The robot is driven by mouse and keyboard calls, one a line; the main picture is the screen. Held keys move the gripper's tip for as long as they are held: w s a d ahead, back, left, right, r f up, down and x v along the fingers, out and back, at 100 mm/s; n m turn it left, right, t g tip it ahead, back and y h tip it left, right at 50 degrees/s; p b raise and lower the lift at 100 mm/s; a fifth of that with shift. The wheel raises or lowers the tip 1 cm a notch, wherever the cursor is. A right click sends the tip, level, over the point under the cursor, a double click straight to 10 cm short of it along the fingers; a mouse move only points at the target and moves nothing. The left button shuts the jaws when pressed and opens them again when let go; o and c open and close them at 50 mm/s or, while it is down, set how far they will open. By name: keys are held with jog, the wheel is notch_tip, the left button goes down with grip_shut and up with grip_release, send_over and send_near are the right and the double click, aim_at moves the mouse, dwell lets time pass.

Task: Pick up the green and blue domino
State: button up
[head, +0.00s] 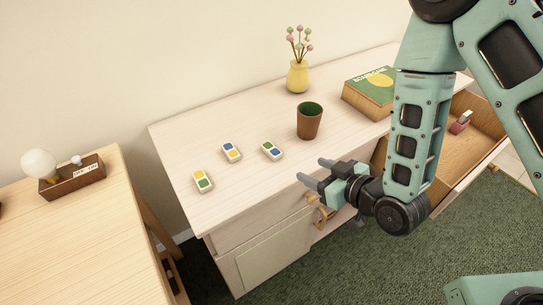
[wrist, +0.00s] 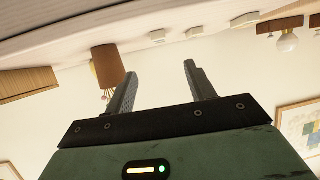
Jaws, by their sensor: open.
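The green and blue domino (head: 271,151) lies flat on the pale wooden cabinet top (head: 250,200), left of the brown cup (head: 308,121). A blue and yellow domino (head: 231,152) lies to its left. A yellow and green domino (head: 203,181) lies farther left and nearer the front. My gripper (head: 314,171) is open and empty at the cabinet's front edge, right of the green and blue domino and apart from it. In the wrist view my gripper's fingers (wrist: 160,70) are spread with nothing between them. Several white blocks show beyond them, their colours hidden.
A yellow vase (head: 298,77) with flowers stands at the back. A green boardgame box (head: 370,88) sits to the right. An open drawer (head: 455,150) juts out below my arm. A side table (head: 75,230) stands at left.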

jog(key=b, duration=0.1)
send_near(276, 152)
jog(key=x, duration=0.2)
jog(key=shift+w+a+f, duration=0.1)
jog(key=shift+w+a, duration=0.05)
jog(key=shift+a, duration=0.25)
jog(key=shift+p+x, duration=0.9)
jog(key=shift+x, duration=2.3)
jog(key=shift+d, duration=0.1)
jog(key=c, duration=1)
